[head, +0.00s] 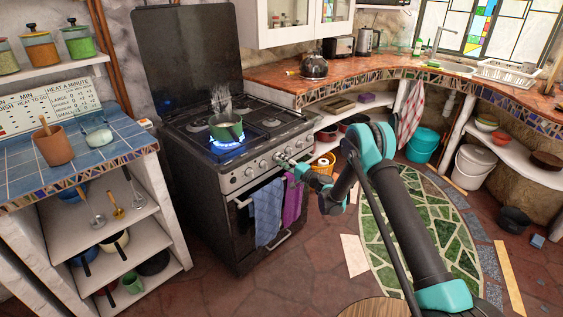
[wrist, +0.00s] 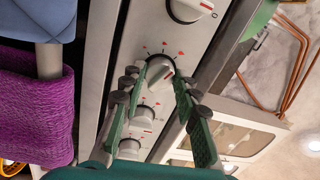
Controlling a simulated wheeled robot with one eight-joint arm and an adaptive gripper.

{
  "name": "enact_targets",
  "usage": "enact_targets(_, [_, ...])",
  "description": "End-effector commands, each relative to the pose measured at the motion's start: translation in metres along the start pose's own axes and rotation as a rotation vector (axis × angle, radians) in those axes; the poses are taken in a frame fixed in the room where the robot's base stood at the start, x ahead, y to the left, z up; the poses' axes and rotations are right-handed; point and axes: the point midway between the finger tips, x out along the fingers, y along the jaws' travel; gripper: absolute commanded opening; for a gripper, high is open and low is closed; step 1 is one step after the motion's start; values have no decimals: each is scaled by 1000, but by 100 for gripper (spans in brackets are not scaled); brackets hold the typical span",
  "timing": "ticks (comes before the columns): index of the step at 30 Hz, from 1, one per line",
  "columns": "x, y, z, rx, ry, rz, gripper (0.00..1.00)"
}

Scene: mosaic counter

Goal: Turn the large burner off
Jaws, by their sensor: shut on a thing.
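The stove (head: 215,190) has a lit burner with a blue flame (head: 228,144) at the front left, under a green pot (head: 226,128) that gives off steam. My gripper (head: 284,161) is at the front control panel, toward its right end. In the wrist view my gripper (wrist: 161,72) has its green fingers on either side of a white knob (wrist: 159,76) and is shut on it. The knob's pointer is tilted against the red marks around it. Other knobs show on the panel, one above (wrist: 188,8) and others below, partly hidden by the fingers.
A blue towel (head: 266,210) and a purple towel (head: 293,203) hang on the oven handle, close below my gripper. The raised black stove lid (head: 188,45) stands behind the burners. A tiled counter (head: 80,155) is at the left. The floor in front of the stove is open.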

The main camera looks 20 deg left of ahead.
Motion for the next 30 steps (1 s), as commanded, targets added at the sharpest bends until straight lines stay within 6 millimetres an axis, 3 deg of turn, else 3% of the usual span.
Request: enact_targets(30, [-1,-1,1,923,67,-6,2])
